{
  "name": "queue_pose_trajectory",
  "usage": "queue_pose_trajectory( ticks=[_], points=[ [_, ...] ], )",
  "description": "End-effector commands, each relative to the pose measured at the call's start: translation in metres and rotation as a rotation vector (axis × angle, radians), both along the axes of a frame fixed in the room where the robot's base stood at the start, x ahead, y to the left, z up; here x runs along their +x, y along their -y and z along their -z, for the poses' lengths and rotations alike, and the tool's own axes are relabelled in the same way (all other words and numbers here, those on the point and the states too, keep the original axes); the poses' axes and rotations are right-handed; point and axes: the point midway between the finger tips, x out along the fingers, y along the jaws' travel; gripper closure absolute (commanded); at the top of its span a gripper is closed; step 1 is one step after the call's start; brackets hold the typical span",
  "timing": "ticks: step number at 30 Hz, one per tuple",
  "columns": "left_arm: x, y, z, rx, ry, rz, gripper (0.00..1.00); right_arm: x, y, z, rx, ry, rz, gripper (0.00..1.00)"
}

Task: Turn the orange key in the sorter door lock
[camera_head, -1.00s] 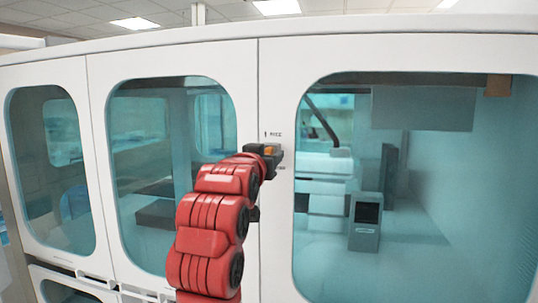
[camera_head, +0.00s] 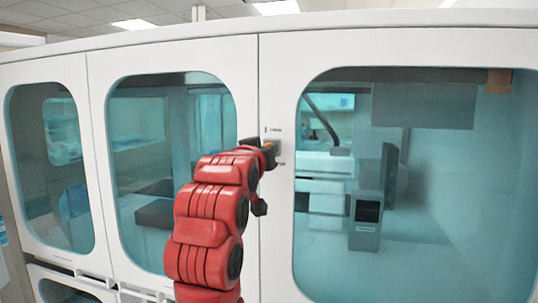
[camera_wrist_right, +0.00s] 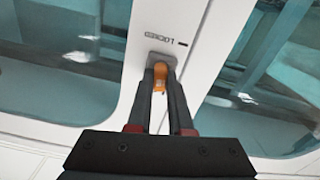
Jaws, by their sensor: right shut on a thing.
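The orange key (camera_wrist_right: 159,78) sits in the grey lock (camera_wrist_right: 160,60) on the white sorter door (camera_head: 277,220). My right gripper (camera_wrist_right: 161,76) is shut on the key, with one dark finger on each side of it. The lettering above the lock reads "LOCKED", with a short dark mark beside it. In the head view, a little orange of the key (camera_head: 267,146) shows between the fingers of my right gripper (camera_head: 265,148), just right of the door seam. The fingers hide most of the key there. My left gripper is not in view.
Large teal windows (camera_head: 410,180) flank the lock on the white cabinet front. Lab equipment (camera_head: 367,220) stands behind the glass. The door face around the lock is flat and clear.

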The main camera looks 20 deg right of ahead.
Motion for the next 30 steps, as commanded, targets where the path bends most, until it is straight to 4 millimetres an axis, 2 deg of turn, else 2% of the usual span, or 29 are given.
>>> queue_pose_trajectory(
  ticks=[4, 17, 30],
  points=[
    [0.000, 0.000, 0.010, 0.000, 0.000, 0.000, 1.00, 0.000, -0.001, 0.002, -0.060, -0.042, -0.002, 1.00],
    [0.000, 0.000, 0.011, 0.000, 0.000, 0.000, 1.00, 0.000, 0.000, 0.000, -0.088, -0.061, -0.001, 1.00],
    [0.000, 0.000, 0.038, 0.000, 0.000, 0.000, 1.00, 0.000, 0.000, 0.003, -0.259, -0.176, 0.000, 1.00]
  ],
)
